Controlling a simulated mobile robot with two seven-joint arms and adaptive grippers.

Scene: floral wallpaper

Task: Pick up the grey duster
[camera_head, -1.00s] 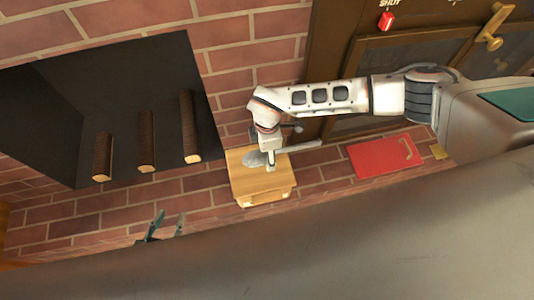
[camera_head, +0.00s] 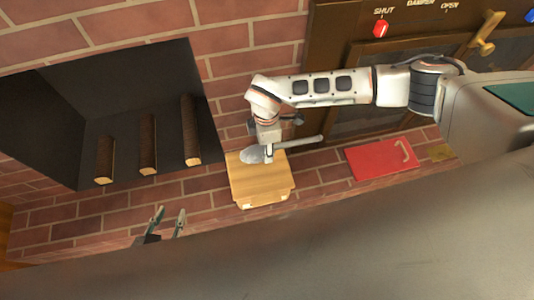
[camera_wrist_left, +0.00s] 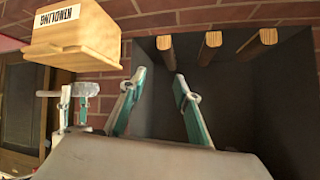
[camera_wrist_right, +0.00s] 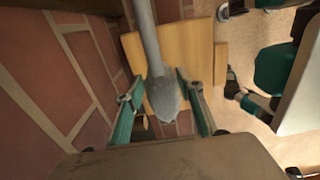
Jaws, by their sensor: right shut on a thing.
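The grey duster (camera_head: 312,140) has a pale rounded head and a straight handle pointing right in the head view. My right gripper (camera_head: 268,153) is shut on it, and it hangs above the wooden kindling box (camera_head: 262,183). In the right wrist view the duster (camera_wrist_right: 158,70) lies between the fingers of the right gripper (camera_wrist_right: 160,96). The left wrist view shows a gap between the duster (camera_wrist_left: 46,94) and the box (camera_wrist_left: 75,40). My left gripper (camera_head: 166,222) is open and empty near the brick wall; its spread fingers also show in the left wrist view (camera_wrist_left: 160,78).
A dark recess (camera_head: 125,75) with several logs (camera_head: 148,145) on its floor is at the left. A red panel (camera_head: 380,160) with a handle lies right of the box. A dark stove front (camera_head: 400,50) with a brass handle (camera_head: 488,32) is at upper right.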

